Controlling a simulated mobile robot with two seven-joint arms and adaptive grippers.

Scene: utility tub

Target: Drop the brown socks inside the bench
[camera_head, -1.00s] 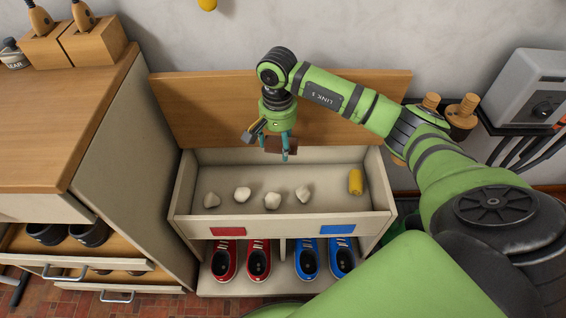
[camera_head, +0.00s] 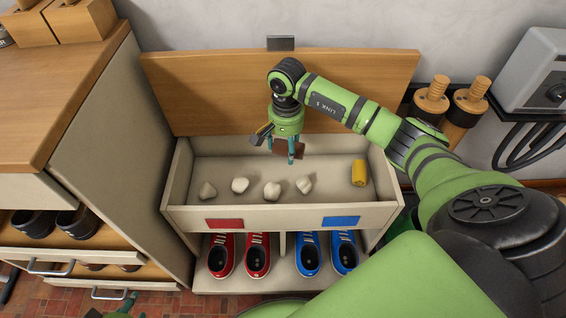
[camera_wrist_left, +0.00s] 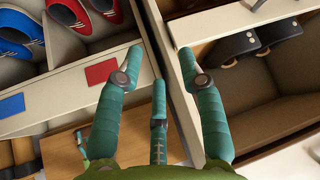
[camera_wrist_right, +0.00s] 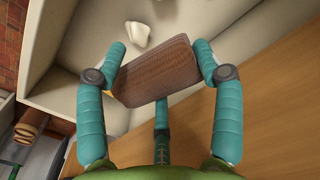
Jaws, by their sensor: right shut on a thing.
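The open bench (camera_head: 280,218) stands in the middle of the head view, its wooden lid (camera_head: 215,90) raised against the wall. My right gripper (camera_head: 288,150) is shut on the brown socks (camera_head: 290,149), a flat folded bundle, over the back part of the bench's open compartment. In the right wrist view the brown socks (camera_wrist_right: 158,72) sit between the fingertips, with the pale compartment behind them. My left gripper (camera_wrist_left: 163,65) is open and empty in the left wrist view, by the bench's end. It barely shows at the lower edge of the head view (camera_head: 126,304).
Several whitish lumps (camera_head: 240,185) and a yellow roll (camera_head: 359,172) lie in the compartment. Red shoes (camera_head: 257,256) and blue shoes (camera_head: 308,254) stand below. A wooden cabinet (camera_head: 115,150) with dark shoes stands left. A grey box (camera_head: 540,75) hangs at right.

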